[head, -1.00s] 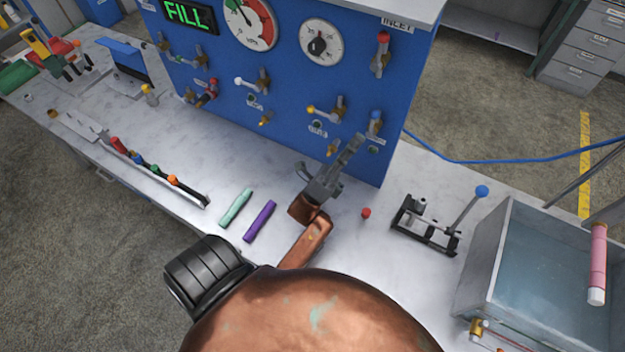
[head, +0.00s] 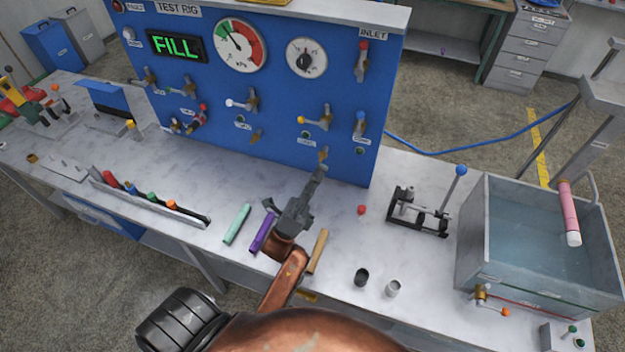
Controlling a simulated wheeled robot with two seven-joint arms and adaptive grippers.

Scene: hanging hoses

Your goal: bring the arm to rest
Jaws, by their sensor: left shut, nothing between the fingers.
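My left arm comes in from the bottom, copper-coloured. Its grey left gripper (head: 317,172) is shut and empty, above the white bench (head: 400,260) in front of the blue test rig panel (head: 270,130). The gripper and wrist partly cover the far right side of a purple hose piece (head: 262,233). A teal piece (head: 237,223) lies to the left and a tan piece (head: 317,251) to the right of the wrist. My right gripper is not in view.
A black clamp with a blue-knobbed lever (head: 420,212) and a water tank (head: 480,255) with a pink hose (head: 569,212) stand at right. Two small cups (head: 362,277) sit near the front edge. A marker rack (head: 150,199) lies at left. Valves protrude from the panel.

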